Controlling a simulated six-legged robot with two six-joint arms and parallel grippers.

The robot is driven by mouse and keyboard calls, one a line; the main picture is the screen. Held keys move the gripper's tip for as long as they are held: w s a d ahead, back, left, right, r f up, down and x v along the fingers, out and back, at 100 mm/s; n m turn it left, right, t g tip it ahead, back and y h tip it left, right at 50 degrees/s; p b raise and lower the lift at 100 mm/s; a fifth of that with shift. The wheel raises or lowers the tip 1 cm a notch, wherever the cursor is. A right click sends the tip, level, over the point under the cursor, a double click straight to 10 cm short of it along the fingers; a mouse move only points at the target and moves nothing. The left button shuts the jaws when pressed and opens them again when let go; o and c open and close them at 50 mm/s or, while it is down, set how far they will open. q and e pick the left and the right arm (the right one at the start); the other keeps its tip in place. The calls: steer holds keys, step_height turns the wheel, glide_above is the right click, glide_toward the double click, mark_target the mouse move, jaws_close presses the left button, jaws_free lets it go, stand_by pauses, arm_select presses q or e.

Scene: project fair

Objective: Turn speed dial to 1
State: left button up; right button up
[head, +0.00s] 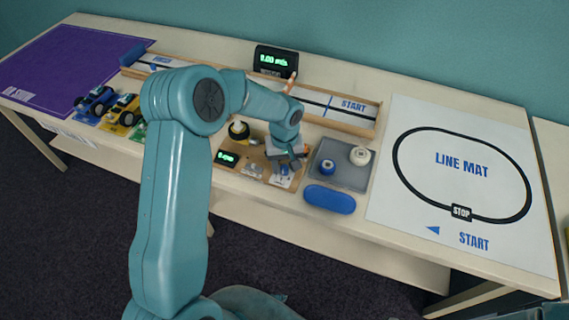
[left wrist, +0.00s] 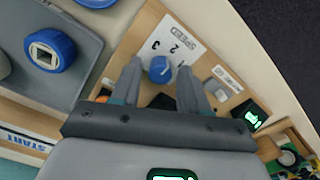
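The speed dial (left wrist: 160,69) is a small blue knob on a white plate (left wrist: 176,45) printed with SPEED and the numbers 1, 2 and 3, in the left wrist view. The plate sits on a wooden board (left wrist: 143,28). Which number the dial points to is too small to tell. My left gripper (left wrist: 161,67) is open, with one finger on each side of the dial and gaps showing. In the head view my left gripper (head: 289,163) is over the right end of the board (head: 232,168) and mostly hides the dial. My right gripper is not in view.
A grey tray (head: 342,177) with two round rollers or wheels is right of the board, and a blue oval object (head: 330,199) is in front of it. A wooden track (head: 352,121) runs behind. A line mat (head: 459,150) lies to the right. Small cars (head: 122,110) stand left.

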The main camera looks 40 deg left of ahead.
arm_select(q)
jaws_close()
steer(key=shift+m, duration=0.3)
steer(key=m+b, duration=0.1)
steer(key=m, duration=0.2)
steer(key=m+b, duration=0.1)
steer(key=m, duration=0.5)
steer(key=shift+r, duration=0.1)
steer(key=shift+w+m, duration=0.1)
steer(key=shift+m, duration=0.2)
steer(key=shift+o, duration=1.6)
jaws_free()
